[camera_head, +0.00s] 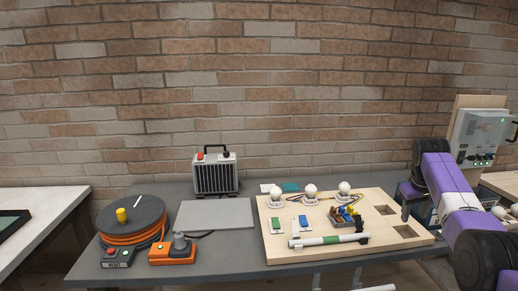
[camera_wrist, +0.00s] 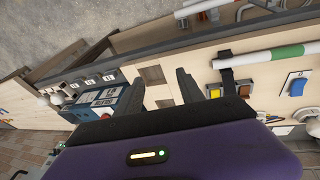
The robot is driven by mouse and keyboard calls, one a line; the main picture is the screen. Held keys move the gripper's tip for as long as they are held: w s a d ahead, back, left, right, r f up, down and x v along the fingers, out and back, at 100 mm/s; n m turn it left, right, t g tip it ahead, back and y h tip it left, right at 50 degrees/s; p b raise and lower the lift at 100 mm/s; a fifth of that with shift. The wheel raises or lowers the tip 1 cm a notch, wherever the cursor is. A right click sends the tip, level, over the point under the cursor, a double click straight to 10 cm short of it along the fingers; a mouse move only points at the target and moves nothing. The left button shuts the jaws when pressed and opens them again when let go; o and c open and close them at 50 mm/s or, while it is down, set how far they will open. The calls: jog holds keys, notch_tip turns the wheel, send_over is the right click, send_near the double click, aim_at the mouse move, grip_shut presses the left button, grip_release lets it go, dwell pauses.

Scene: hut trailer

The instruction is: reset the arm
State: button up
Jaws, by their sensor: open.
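My gripper (camera_wrist: 156,84) shows in the wrist view with its dark fingers apart and nothing between them. It is over the pale wooden board, near two square recesses. My purple and black arm fills the right side of the head view, where its fingers cannot be made out. The wooden board (camera_head: 283,255) lies on the right of the grey table. A white and green tube (camera_head: 325,240) lies along its front; the tube also shows in the wrist view (camera_wrist: 262,58), to the right of the fingers.
Bulbs (camera_head: 310,191), switches and coloured blocks sit on the board. A cable reel (camera_head: 130,218), an orange control box (camera_head: 172,254) and a heater (camera_head: 215,176) stand to its left. A blue box (camera_wrist: 103,100) is left of my fingers. A brick wall closes the back.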

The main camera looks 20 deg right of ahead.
jog(key=w+a+f+t+h, duration=0.1)
jog(key=w+a+f+t, duration=0.2)
jog(key=w+f, duration=0.1)
jog(key=w+a+f+t+h, duration=0.1)
jog(key=w+a+f+t, duration=0.2)
jog(key=w+a+f, duration=0.1)
jog(key=shift+a+t+h, duration=0.25)
jog(key=shift+t+h, duration=0.15)
jog(key=s+a+f+t, duration=0.2)
jog(key=s+a+t, duration=0.15)
jog(key=a, duration=0.45)
jog(key=s+a+f+t, duration=0.25)
jog(key=s+a, duration=0.25)
jog(key=a, duration=0.4)
jog(key=s+a+r+n+y, duration=0.1)
jog(key=s+a+r+y, duration=0.1)
jog(key=s+a, duration=0.6)
jog(key=s+a+r+n+y, duration=0.1)
jog(key=s+a, duration=0.7)
jog(key=s, duration=1.3)
jog(key=s+a+r+n+y, duration=0.1)
jog(key=s+a+r+y, duration=0.2)
jog(key=s+a, duration=0.5)
jog(key=s, duration=0.7)
jog(key=shift+a+r+n, duration=0.15)
jog(key=shift+a+n, duration=0.15)
jog(key=shift+a, duration=0.05)
